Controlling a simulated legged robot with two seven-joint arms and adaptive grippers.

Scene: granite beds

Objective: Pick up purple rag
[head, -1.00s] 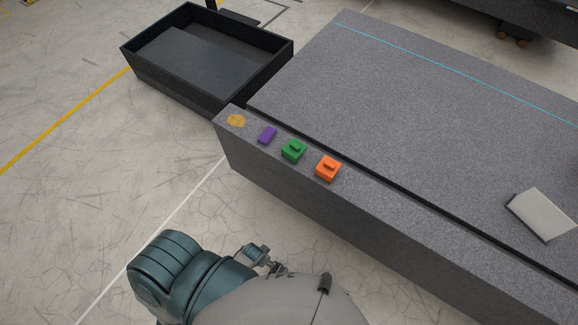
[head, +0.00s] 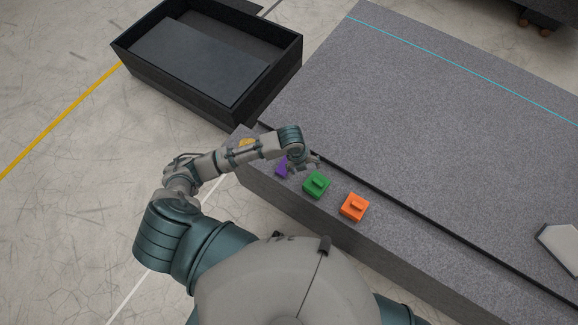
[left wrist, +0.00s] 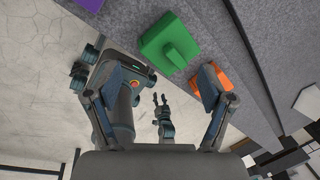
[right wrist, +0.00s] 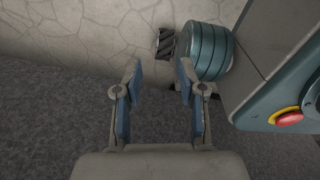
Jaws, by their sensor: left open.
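The purple rag (head: 282,168) lies on the front ledge of the granite bed, partly hidden by my left gripper and arm in the head view. Its edge also shows at the top of the left wrist view (left wrist: 88,4). My left gripper (head: 312,161) is above the ledge, just right of the rag and near the green block. Its fingers are wide apart and empty in the left wrist view (left wrist: 147,88). My right gripper (right wrist: 160,72) has its fingers apart with nothing between them; it is not seen in the head view.
A green block (head: 316,185) and an orange block (head: 354,207) sit on the ledge right of the rag. A yellow-orange round patch (head: 246,143) is partly behind my arm. A dark open bin (head: 272,88) stands at the upper left. The large granite top (head: 430,120) is mostly clear.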

